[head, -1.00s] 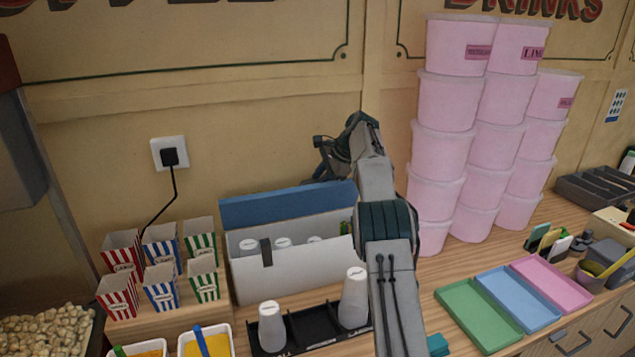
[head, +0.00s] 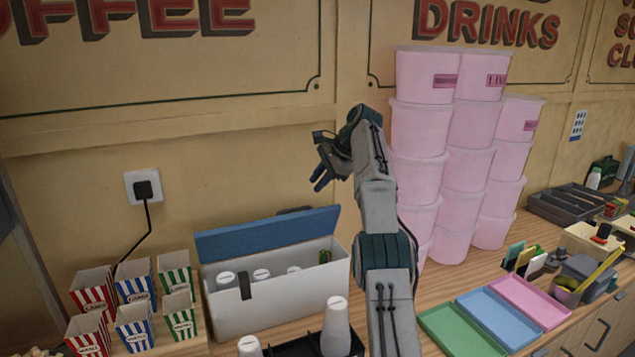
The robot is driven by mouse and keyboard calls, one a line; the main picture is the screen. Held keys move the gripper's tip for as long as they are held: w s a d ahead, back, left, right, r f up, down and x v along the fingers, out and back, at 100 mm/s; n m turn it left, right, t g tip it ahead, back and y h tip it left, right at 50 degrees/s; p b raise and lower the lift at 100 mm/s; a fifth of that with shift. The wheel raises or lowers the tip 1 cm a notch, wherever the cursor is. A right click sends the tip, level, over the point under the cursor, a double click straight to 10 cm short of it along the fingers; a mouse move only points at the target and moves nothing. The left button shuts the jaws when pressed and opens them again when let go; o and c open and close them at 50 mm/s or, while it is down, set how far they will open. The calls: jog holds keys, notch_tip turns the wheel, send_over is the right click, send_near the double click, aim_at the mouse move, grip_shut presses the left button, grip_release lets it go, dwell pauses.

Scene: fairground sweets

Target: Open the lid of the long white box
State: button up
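The long white box (head: 290,300) stands on the wooden counter against the wall. Its blue lid (head: 268,234) is raised at the back edge, tilted up, with the inside open to view. White-capped bottles and a small green thing show inside. A dark latch strap (head: 245,286) is on the front wall. My gripper (head: 320,178) is in the air above the box's right end, clear of the lid. Its dark fingers point down and left and look spread apart, with nothing between them.
Stacked pink tubs (head: 421,150) stand right of my arm. Striped popcorn cartons (head: 134,318) are left of the box. A black rack (head: 300,346) with white bottles is in front of it. Green, blue and pink trays (head: 494,314) lie at the right.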

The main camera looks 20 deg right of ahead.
jog(key=shift+a, duration=0.1)
grip_shut()
jog(key=a+m+b, duration=0.1)
jog(key=m, duration=0.1)
jog(key=a+m+h+b, duration=0.1)
jog(key=a+m, duration=0.1)
jog(key=a+m+t+b, duration=0.1)
jog(key=m, duration=0.2)
jog(key=shift+w+a+f+h+b, duration=0.1)
jog(key=shift+w+a+h+b, duration=0.05)
jog(key=shift+w+h+b, duration=0.15)
jog(key=shift+s+a+m+t+h+b, duration=0.15)
jog(key=shift+m+b, duration=0.1)
jog(key=shift+m, duration=0.25)
jog(key=shift+s+a+m+t+h+b, duration=0.1)
jog(key=shift+a+m+t+h+b, duration=0.1)
jog(key=shift+m, duration=0.3)
jog(key=s+m+t+h+b, duration=0.2)
jog(key=s+m+b, duration=0.25)
jog(key=m, duration=0.55)
jog(key=p+x, duration=0.1)
jog(key=x, duration=0.6)
jog(key=p+x, duration=0.1)
jog(key=x, duration=0.2)
jog(key=shift+s+a+f+p, duration=0.1)
jog(key=shift+s+f+p, duration=0.2)
jog(key=shift+f, duration=0.1)
